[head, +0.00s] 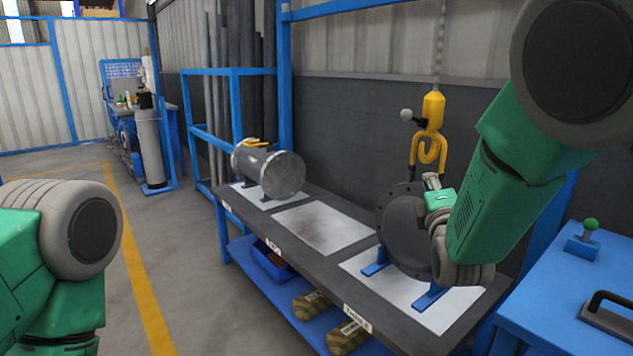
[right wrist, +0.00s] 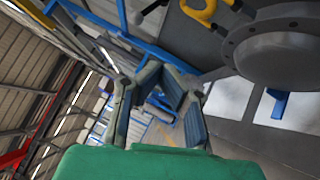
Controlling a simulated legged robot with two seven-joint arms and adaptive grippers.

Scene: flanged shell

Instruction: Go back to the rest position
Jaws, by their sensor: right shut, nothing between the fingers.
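My right gripper (head: 432,183) is in front of a dark round flanged part (head: 398,225) on the right of the bench, overlapping it in the head view. In the right wrist view the gripper's fingers (right wrist: 160,75) are shut with nothing between them, and the flanged part (right wrist: 285,50) is off to the right, apart from the fingers. The dark part stands upright on blue supports. A grey metal cylinder (head: 280,174) with a flanged end lies at the left of the bench. My left arm shows at the lower left, but its gripper is out of view.
A yellow hoist hook (head: 432,115) hangs on a chain above the dark part. The bench (head: 360,210) has an empty light plate (head: 322,226) in its middle. A blue cabinet (head: 570,290) stands at the right. A blue bin (head: 272,262) sits on the lower shelf. The floor at left is open.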

